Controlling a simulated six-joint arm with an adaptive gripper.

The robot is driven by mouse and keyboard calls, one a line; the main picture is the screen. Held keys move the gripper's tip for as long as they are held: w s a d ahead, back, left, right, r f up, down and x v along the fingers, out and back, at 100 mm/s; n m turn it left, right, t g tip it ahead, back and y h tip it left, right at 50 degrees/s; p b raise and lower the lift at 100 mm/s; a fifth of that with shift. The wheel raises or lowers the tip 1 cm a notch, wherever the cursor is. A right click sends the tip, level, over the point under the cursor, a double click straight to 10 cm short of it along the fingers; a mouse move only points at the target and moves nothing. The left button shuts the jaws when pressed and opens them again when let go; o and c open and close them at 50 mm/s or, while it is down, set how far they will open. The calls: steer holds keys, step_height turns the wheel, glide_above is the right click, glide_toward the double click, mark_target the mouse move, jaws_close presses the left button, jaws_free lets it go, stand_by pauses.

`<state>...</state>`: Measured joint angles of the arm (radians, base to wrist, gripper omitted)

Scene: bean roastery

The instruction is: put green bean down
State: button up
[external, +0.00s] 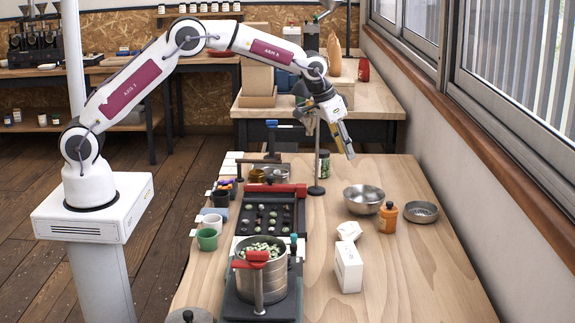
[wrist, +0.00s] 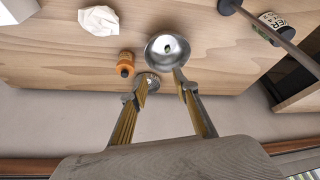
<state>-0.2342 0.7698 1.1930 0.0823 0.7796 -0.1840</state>
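My gripper (external: 347,150) hangs high above the table's right side, tilted downward. In the wrist view my gripper (wrist: 161,76) has its two fingers spread, with nothing seen between the tips. A metal bowl (external: 364,205) stands below it; the bowl (wrist: 151,60) lies just beyond the fingertips in the wrist view. A small dark and pale spot (wrist: 168,47) shows inside the bowl; I cannot tell whether it is a bean or a reflection. Many pale green beans (external: 262,246) fill a metal pot (external: 262,280), and several lie in a dark compartment tray (external: 285,236).
An orange bottle (external: 388,219) and a shallow metal dish (external: 421,212) stand right of the bowl. A white box (external: 348,268) and a crumpled white object (external: 349,231) are nearer. A thin stand (external: 317,170) rises left of the bowl. The table's front right is clear.

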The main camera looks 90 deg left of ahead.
steer(key=s+d+r+m, duration=0.1)
steer(key=s+d+r, duration=0.3)
steer(key=s+r, duration=0.25)
steer(key=s+d+r+t, duration=0.1)
steer(key=s+d+r, duration=0.35)
steer(key=s, duration=0.35)
steer(key=s+d+r+m, duration=0.1)
steer(key=s+d+r, duration=0.3)
steer(key=s+r, duration=0.35)
steer(key=s+d+f, duration=0.1)
steer(key=s+d, duration=0.1)
steer(key=s, duration=0.6)
steer(key=s+d+f+m+h, duration=0.1)
steer(key=s+d+f, duration=0.1)
steer(key=s, duration=0.7)
steer(key=s+d+f+m, duration=0.1)
steer(key=s+d, duration=0.1)
steer(key=s, duration=0.7)
steer(key=shift+s+f+h, duration=0.2)
steer(key=shift+f+h, duration=0.1)
steer(key=shift+h, duration=0.1)
steer(key=c, duration=0.3)
steer(key=shift+c, duration=0.2)
steer(key=shift+a, duration=0.15)
